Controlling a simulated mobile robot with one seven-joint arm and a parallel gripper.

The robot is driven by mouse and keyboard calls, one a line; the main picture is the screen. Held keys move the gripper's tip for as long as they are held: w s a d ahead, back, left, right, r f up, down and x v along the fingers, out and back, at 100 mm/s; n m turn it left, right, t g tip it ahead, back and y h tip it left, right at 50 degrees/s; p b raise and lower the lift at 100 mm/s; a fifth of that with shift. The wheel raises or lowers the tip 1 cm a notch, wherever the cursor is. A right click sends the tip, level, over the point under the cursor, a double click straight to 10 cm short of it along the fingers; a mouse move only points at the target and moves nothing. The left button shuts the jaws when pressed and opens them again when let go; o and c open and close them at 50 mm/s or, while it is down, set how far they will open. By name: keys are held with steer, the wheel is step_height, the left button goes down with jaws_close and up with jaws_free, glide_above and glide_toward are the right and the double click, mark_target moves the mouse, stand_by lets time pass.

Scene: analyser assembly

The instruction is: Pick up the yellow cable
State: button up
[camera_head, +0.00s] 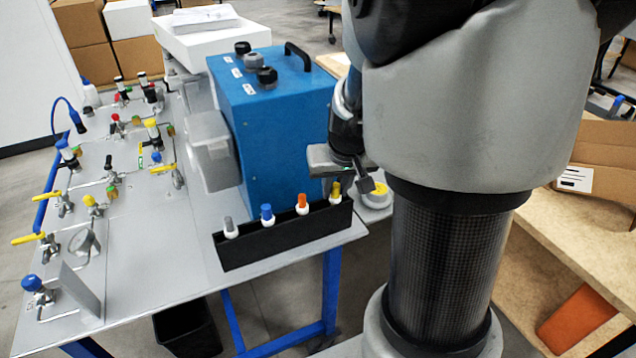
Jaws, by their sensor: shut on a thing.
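The yellow cable (335,189) shows as a short yellow plug with a white collar, upright at the right end of a long black holder (282,238). My gripper (347,181) is at that end of the holder, over the yellow plug, with its jaws shut on it. One dark finger shows to the right of the plug; the other finger is hard to make out. The plug's collar still appears at the holder's top edge. Grey (229,225), blue (266,212) and orange (302,202) plugs stand to its left in the same holder.
A blue analyser box (265,130) stands right behind the holder. A panel with valves and fittings (130,170) covers the table's left side. A round white and yellow item (377,198) is just right of my gripper. My arm hides much of the right side.

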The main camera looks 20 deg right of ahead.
step_height(320, 180, up, 25)
steer(key=p, duration=1.1)
